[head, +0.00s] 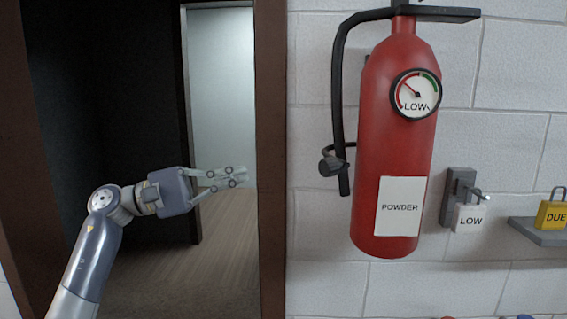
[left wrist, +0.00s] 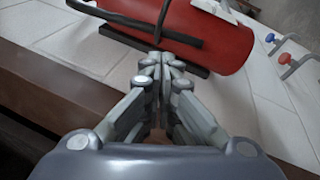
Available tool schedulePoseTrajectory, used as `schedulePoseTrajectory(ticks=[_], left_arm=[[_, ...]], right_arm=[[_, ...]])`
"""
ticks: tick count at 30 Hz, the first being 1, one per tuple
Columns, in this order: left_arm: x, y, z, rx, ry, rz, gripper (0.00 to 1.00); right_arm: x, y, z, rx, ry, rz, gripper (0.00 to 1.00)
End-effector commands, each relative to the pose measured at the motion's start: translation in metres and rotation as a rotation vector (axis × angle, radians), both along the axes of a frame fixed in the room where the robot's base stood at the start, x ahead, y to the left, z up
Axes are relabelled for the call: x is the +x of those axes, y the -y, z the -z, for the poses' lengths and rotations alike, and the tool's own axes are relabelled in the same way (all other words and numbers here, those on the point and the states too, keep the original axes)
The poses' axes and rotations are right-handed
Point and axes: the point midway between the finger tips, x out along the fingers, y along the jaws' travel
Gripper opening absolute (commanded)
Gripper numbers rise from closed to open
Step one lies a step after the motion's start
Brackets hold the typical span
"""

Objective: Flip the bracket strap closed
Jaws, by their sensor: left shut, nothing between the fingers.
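The red fire extinguisher (head: 396,150) hangs upright against the white block wall, with a LOW gauge and a POWDER label. Its black hose (head: 338,90) runs down its left side. A short dark curved piece (head: 333,165) sticks out left of the cylinder at mid-height; I cannot tell whether it is the strap or a nozzle. No strap crosses the cylinder's front. My left gripper (head: 243,174) is shut and empty, left of the extinguisher and apart from it, before the door frame. In the left wrist view, the gripper (left wrist: 165,62) points toward the extinguisher (left wrist: 222,35) and a black bracket bar (left wrist: 130,38).
A brown door frame (head: 270,130) and a dark doorway stand behind my left arm. Red and blue handles show in the wrist view.

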Motion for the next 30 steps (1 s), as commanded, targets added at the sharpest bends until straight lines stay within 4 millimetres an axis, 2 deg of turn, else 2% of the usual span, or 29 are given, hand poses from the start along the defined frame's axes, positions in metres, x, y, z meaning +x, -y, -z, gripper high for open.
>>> schedulePoseTrajectory(ticks=[5, 17, 23, 30], left_arm=[[-0.011, 0.002, -0.011, 0.082, 0.120, -0.006, 0.00], [-0.011, 0.005, -0.013, 0.085, 0.125, -0.005, 0.00], [-0.005, 0.030, -0.020, 0.083, 0.124, -0.002, 0.00], [0.008, 0.080, -0.029, 0.081, 0.122, -0.001, 0.00]], right_arm=[[0.000, 0.001, 0.003, -0.001, 0.000, 0.000, 0.48], [-0.002, 0.007, 0.001, -0.008, -0.004, -0.001, 0.48], [-0.002, 0.007, -0.013, -0.008, -0.004, 0.000, 0.48], [-0.002, 0.006, -0.037, -0.008, -0.004, 0.000, 0.48]])
